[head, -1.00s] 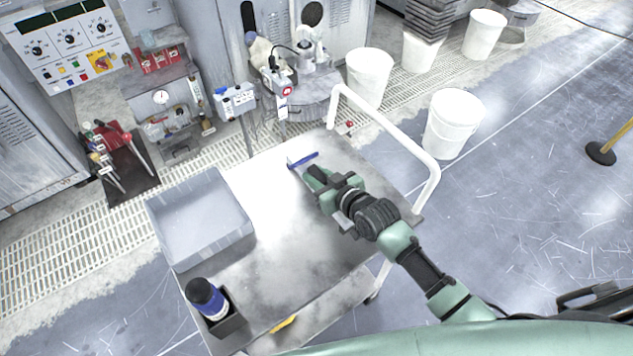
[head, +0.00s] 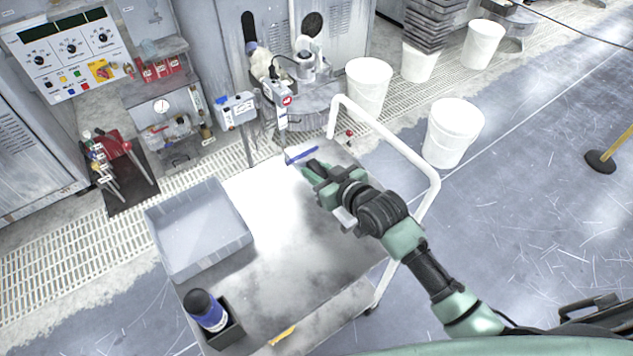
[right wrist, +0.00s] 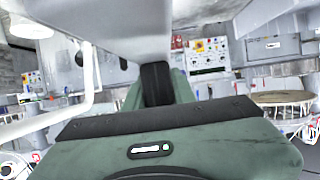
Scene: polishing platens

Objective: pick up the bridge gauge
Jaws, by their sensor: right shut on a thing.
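The bridge gauge (head: 300,156), a small piece with a blue bar and a thin pale part at its left end, shows in the head view near the cart's far edge. My right gripper (head: 311,170) is shut on it; the fingers hide its near part. The gauge seems to be held a little above the cart top, though the gap is hard to judge. In the right wrist view a dark finger (right wrist: 156,84) shows, and a large grey shape fills the top; I cannot tell if that is the gauge. My left gripper is not in view.
The metal cart (head: 290,245) carries a grey tray (head: 200,268) on the left and a blue bottle (head: 205,311) in a dark holder at the near left. A white rail (head: 395,140) rises along its far right side. White buckets (head: 453,133) stand beyond. The cart's middle is clear.

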